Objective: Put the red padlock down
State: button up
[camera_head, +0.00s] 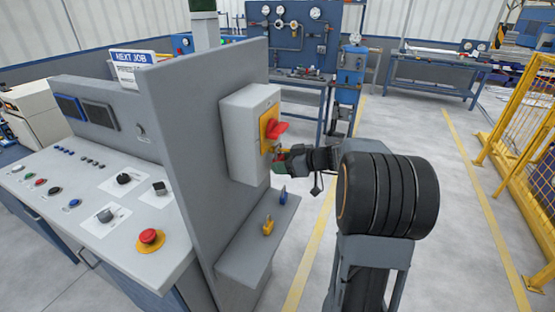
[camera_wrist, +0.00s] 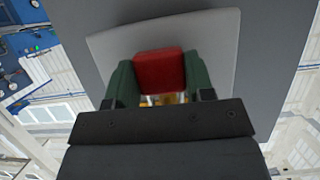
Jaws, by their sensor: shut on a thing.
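The red padlock (camera_wrist: 158,70) sits between the two green finger pads of my gripper (camera_wrist: 160,84) in the wrist view. My gripper is shut on it. Part of its pale shackle shows below the red body, with yellow behind it. In the head view my gripper (camera_head: 280,166) is at the front of a light grey switch box (camera_head: 240,132), just below its red rotary handle (camera_head: 276,128) on a yellow plate. The padlock is mostly hidden there, and I cannot tell whether its shackle passes through the switch.
A grey shelf (camera_head: 238,262) juts out below the switch box. A blue padlock (camera_head: 283,197) and a yellow padlock (camera_head: 268,227) are on it, with bare space towards its near end. A grey upright panel (camera_head: 200,150) stands left of my arm. A sloping control desk (camera_head: 95,225) lies beyond it.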

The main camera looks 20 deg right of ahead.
jog(key=shift+f, duration=0.15)
jog(key=shift+a+f+b, duration=0.1)
jog(key=shift+f+b, duration=0.15)
jog(key=shift+b, duration=0.4)
jog(key=o, duration=1)
jog(key=shift+r, duration=0.1)
jog(key=shift+c, duration=0.2)
jog(key=shift+r+p, duration=0.25)
jog(key=shift+p, duration=0.75)
